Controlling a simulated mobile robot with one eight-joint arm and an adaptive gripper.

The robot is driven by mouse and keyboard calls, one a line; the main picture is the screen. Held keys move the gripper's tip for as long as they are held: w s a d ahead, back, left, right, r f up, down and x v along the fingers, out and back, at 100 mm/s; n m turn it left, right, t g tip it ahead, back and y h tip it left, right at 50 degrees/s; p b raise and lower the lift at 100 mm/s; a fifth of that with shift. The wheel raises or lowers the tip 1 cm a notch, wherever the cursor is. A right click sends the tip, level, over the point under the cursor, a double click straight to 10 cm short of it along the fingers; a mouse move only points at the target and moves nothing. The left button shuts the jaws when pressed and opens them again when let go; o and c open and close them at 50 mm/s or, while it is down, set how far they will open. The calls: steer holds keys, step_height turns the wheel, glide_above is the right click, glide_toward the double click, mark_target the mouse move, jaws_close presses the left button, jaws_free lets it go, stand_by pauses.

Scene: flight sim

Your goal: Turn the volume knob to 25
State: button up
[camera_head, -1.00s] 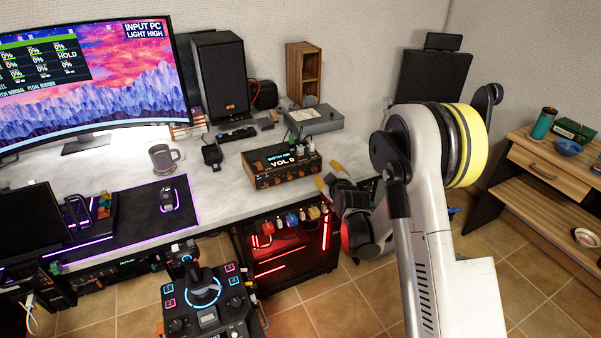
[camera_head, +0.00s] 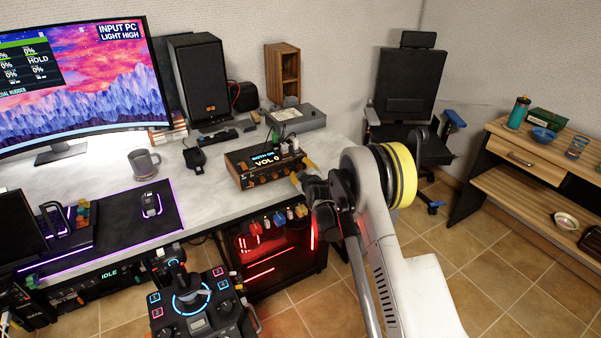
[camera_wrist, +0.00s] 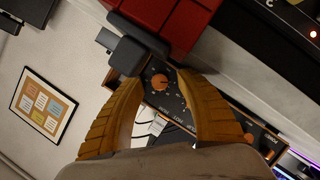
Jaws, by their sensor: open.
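A black control box (camera_head: 262,163) with orange trim stands on the desk, and its display reads VOL 0. Several small knobs line its front, but their labels are too small to read in the head view. My gripper (camera_head: 303,172) is at the box's right end, with its yellow-orange fingers apart. In the wrist view my gripper (camera_wrist: 160,95) is open, one finger on each side of an orange round knob (camera_wrist: 160,82) on the dark panel. I cannot tell whether the fingers touch it. A dark block and part of the right finger hide some of the panel.
A grey box (camera_head: 298,118) lies behind the control box, and a speaker (camera_head: 200,82) stands at the back. A mug (camera_head: 144,163) and a joystick unit (camera_head: 195,300) are to the left. An office chair (camera_head: 408,90) stands beyond my arm.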

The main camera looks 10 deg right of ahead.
steer(key=shift+w, duration=0.15)
jaws_close()
steer(key=shift+m, duration=0.3)
steer(key=m+g+y, duration=0.1)
steer(key=m, duration=0.1)
steer(key=shift+d+r+m+y, duration=0.1)
steer(key=shift+d+m+y, duration=0.05)
steer(key=shift+m+y, duration=0.2)
steer(key=shift+m+g+y, duration=0.4)
steer(key=shift+m+y, duration=0.45)
steer(key=shift+m, duration=0.3)
steer(key=m+y, duration=0.2)
steer(key=m, duration=0.1)
steer(key=shift+w+d+g, duration=0.1)
steer(key=shift+g, duration=0.2)
steer(key=shift+m+y, duration=0.7)
steer(key=shift+m, duration=0.3)
